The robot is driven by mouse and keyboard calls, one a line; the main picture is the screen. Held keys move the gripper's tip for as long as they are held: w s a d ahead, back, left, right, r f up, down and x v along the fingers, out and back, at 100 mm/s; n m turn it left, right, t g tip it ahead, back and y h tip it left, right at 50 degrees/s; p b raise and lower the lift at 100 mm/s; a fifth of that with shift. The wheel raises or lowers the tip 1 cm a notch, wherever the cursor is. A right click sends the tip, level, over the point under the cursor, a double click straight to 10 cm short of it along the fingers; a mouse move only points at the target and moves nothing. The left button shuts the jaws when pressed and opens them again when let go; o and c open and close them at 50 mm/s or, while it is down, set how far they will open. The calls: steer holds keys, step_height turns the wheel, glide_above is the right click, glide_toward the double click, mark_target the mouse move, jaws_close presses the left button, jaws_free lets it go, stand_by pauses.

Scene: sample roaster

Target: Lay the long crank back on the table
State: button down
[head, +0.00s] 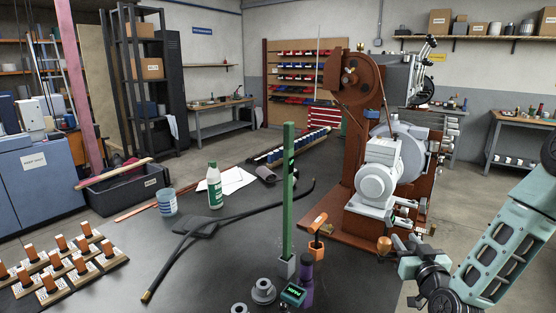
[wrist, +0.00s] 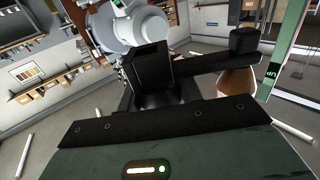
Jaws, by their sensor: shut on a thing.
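The long crank is a dark bar (wrist: 215,62) with a brown wooden knob (wrist: 236,82) in the wrist view. Its knob also shows in the head view (head: 384,244), in front of the roaster's base. My gripper (head: 406,262) is shut on the crank, off the table's right edge. The crank's bar points right from the jaws in the wrist view, with a block at its far end. The jaws hide part of the crank, and I cannot tell whether it touches the machine. The dark table (head: 235,255) lies left of my gripper.
The brown roaster (head: 355,205) with its grey motor (head: 380,175) stands behind my gripper. A green post (head: 288,190), an orange-handled tool (head: 317,232), a purple item (head: 306,280) and grey rings (head: 263,291) crowd the table's near right.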

steer(key=s+f, duration=1.4)
steer(key=shift+s+a+f, duration=0.2)
steer(key=shift+s+a, duration=0.05)
steer(key=shift+s, duration=0.15)
steer(key=shift+a, duration=0.1)
steer(key=shift+w, duration=0.1)
